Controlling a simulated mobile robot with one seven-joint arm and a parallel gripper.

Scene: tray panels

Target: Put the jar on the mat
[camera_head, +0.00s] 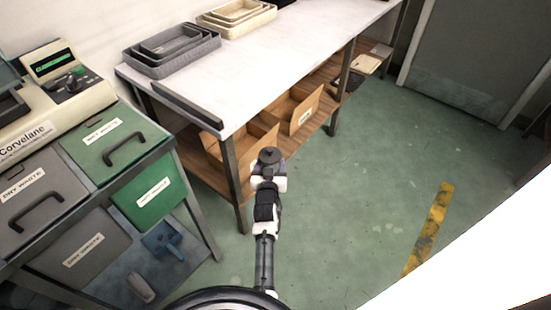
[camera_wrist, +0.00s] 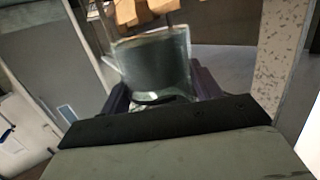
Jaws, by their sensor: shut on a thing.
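The jar (camera_wrist: 153,62) looks like a clear, greenish glass cylinder in the wrist view. It sits between the two dark purple fingers of my gripper (camera_wrist: 162,88), which is shut on it. In the head view my gripper (camera_head: 268,163) is at the end of my outstretched arm, over the green floor by the front leg of the white table. The jar cannot be told apart from the gripper there. I cannot make out a mat in either view.
The white-topped table (camera_head: 285,62) holds grey trays (camera_head: 172,62), cream trays (camera_head: 236,18) and a long dark strip (camera_head: 187,103). Cardboard boxes (camera_head: 300,108) stand on its lower shelf. A waste-bin unit (camera_head: 118,138) is at left. Floor at right is clear around a yellow stripe (camera_head: 428,228).

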